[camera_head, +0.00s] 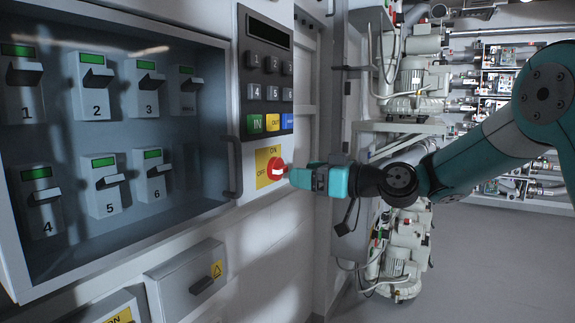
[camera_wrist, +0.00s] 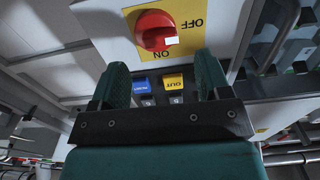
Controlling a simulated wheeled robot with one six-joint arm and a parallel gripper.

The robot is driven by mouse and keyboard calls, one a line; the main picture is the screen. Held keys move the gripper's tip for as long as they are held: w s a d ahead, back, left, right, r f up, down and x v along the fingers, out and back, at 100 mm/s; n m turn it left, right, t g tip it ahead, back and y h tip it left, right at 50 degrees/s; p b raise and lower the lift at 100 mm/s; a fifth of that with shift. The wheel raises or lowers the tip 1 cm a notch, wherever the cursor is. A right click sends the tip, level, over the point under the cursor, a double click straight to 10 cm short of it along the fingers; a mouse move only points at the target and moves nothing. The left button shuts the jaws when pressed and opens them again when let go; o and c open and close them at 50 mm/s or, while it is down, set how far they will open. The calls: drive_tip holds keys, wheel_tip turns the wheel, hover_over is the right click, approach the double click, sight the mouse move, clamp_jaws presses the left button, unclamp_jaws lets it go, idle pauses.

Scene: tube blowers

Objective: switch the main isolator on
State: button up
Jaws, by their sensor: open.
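The main isolator is a red rotary knob (camera_head: 275,168) on a yellow plate (camera_head: 263,167) marked ON at the top and OFF at the left, on the panel below the keypad. In the wrist view, the knob (camera_wrist: 153,29) appears upside down, beyond the fingertips. Its white mark sits at the knob's lower right there, between the ON and OFF words; I cannot tell its exact setting. My gripper (camera_head: 300,177) is right in front of the knob in the head view. In the wrist view, my gripper (camera_wrist: 164,68) has its fingers wide apart with nothing between them. Contact with the knob is unclear.
A glazed cabinet (camera_head: 120,250) with several numbered switches stands to the left, with a dark handle (camera_head: 234,165) close to the knob. A keypad (camera_head: 270,80) with IN and OUT buttons is above. A grey switch box (camera_head: 188,282) is below. Blower machinery (camera_head: 410,85) stands behind my arm.

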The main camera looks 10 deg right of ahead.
sight(284, 171)
drive_tip(key=p+x, duration=0.1)
drive_tip(key=x, duration=0.4)
drive_tip(key=c, duration=0.9)
